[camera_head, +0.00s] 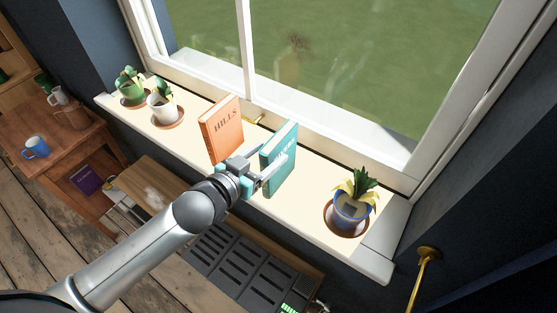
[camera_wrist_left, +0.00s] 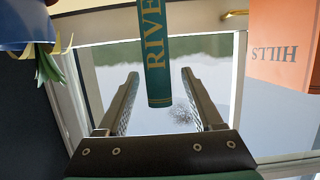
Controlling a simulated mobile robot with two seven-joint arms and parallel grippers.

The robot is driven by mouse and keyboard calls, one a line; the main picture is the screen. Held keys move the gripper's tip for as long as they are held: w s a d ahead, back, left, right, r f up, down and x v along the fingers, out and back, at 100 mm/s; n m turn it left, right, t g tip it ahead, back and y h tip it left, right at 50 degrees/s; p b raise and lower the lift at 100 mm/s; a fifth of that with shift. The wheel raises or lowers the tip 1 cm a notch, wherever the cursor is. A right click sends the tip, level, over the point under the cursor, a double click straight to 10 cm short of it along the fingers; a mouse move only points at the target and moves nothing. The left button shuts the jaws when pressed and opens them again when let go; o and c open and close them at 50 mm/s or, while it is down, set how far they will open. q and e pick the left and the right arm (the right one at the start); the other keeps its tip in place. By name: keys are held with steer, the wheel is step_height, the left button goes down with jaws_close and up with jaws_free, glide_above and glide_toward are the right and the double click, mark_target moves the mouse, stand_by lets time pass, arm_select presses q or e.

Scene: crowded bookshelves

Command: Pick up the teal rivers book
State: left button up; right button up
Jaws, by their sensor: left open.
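The teal rivers book (camera_head: 277,171) stands upright on the windowsill, right of the orange hills book (camera_head: 220,131). My left gripper (camera_head: 273,174) reaches to it from the front and is open. The open fingers of my left gripper (camera_wrist_left: 160,78) appear on either side of the spine, with a gap on each side. I cannot tell how deep the book sits between them. My right gripper is out of view.
A blue pot with a plant (camera_head: 351,210) stands at the right on the sill (camera_head: 300,202). Two potted plants stand at the left, the nearer in a white pot (camera_head: 162,107). The window (camera_head: 330,70) rises behind. A wooden table with a blue mug (camera_head: 36,147) is at the left.

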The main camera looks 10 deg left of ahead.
arm_select(q)
steer(key=shift+f+x, duration=0.25)
steer(key=shift+x, duration=1.05)
steer(key=shift+f+x, duration=0.25)
steer(key=shift+x, duration=1.05)
steer(key=shift+s, duration=0.2)
steer(key=shift+c, duration=0.4)
jaws_close()
